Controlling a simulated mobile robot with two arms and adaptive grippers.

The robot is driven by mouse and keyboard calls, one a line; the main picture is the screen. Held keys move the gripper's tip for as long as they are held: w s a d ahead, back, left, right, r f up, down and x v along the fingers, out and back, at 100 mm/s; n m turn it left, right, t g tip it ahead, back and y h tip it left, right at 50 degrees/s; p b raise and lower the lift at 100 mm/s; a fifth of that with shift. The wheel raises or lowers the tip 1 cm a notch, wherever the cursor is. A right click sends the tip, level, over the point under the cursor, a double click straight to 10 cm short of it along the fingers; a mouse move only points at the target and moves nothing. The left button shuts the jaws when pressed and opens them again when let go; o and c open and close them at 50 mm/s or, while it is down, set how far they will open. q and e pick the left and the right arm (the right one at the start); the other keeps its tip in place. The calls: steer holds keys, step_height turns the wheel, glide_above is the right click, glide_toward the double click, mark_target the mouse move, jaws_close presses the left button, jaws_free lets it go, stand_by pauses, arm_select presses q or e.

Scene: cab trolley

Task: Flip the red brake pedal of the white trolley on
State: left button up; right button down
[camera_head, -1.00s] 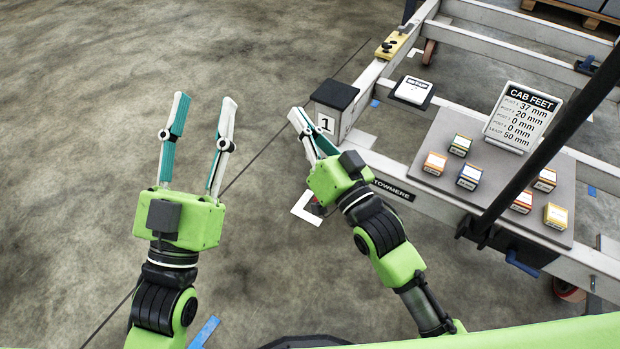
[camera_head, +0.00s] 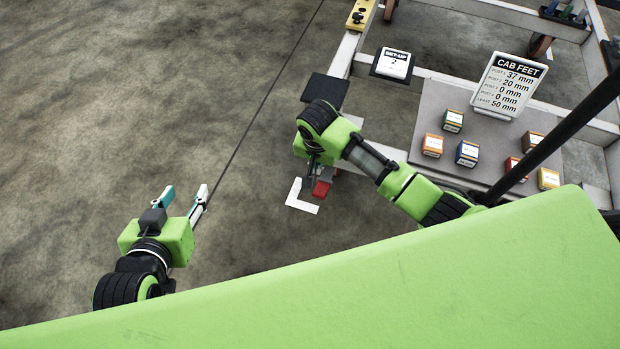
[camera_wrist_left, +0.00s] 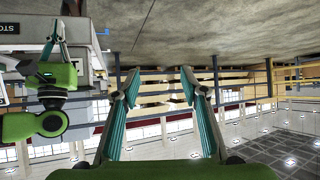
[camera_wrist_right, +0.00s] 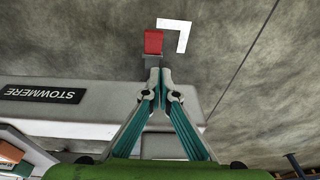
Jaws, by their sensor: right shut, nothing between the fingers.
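The red brake pedal (camera_head: 322,188) shows in the head view low at the near left corner of the white trolley (camera_head: 346,54), beside a white floor mark. In the right wrist view the red pedal (camera_wrist_right: 153,42) lies just beyond my fingertips, on a grey bracket. My right gripper (camera_wrist_right: 155,72) is shut and empty, pointing at the pedal; I cannot tell whether it touches the bracket.
A grey board (camera_head: 420,125) on the trolley carries several small coloured boxes and a CAB FEET sign (camera_head: 512,82). A dark-topped corner post (camera_head: 326,90) stands near my right arm. A black bar (camera_head: 560,135) crosses at right. The floor at left is clear.

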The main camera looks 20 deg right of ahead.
arm_select(q)
steer(key=shift+s+a+f, duration=0.1)
steer(key=shift+a+f, duration=0.1)
steer(key=shift+f, duration=0.05)
arm_select(e)
steer(key=shift+s+d, duration=0.15)
steer(key=shift+d, duration=0.2)
arm_select(q)
steer(key=shift+r, duration=0.1)
